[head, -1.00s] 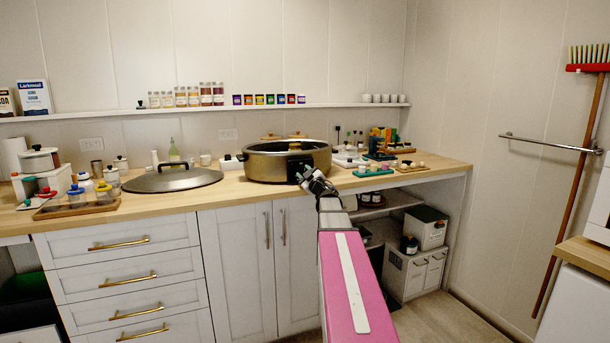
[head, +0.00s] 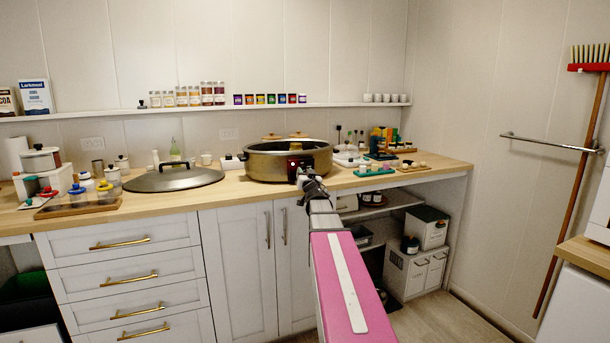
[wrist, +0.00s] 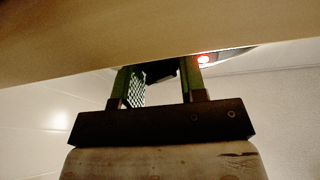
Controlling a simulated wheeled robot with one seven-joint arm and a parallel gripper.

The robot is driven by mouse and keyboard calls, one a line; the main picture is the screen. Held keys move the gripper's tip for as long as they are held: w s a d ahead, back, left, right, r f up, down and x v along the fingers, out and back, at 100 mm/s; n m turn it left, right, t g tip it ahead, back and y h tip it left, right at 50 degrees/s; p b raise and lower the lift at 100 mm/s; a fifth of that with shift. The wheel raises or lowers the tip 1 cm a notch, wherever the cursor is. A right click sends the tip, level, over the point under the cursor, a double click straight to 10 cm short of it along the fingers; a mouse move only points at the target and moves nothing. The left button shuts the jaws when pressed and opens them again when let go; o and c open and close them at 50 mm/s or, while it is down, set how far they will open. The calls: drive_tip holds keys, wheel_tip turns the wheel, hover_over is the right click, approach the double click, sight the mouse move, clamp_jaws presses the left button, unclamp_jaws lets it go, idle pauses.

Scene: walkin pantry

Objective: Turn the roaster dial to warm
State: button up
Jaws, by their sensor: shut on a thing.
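The roaster (head: 262,165) is a wide bronze pot with a dark interior, standing on the wooden counter. Its control box (head: 294,165) is on the front wall, mostly behind my gripper. My gripper (head: 302,175) reaches up to that box from the front. In the wrist view, my gripper's two fingers (wrist: 163,78) stand around a dark piece, the dial (wrist: 163,71), and are shut on it. A red light (wrist: 204,59) glows beside the right finger. The dial's markings and pointer are hidden, so its setting cannot be read.
A large dark lid (head: 170,181) lies on the counter left of the roaster. A green tray (head: 375,172) with small items stands to the right. A tan surface (wrist: 100,35) crosses the top of the wrist view, close to my fingers. The cabinet doors below are shut.

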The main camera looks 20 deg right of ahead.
drive_tip(key=shift+m+h, duration=0.4)
drive_tip(key=shift+m, duration=0.3)
drive_tip(key=o, duration=0.9)
drive_tip(key=shift+s, duration=0.1)
drive_tip(key=v, duration=1)
drive_tip(key=shift+s, duration=0.35)
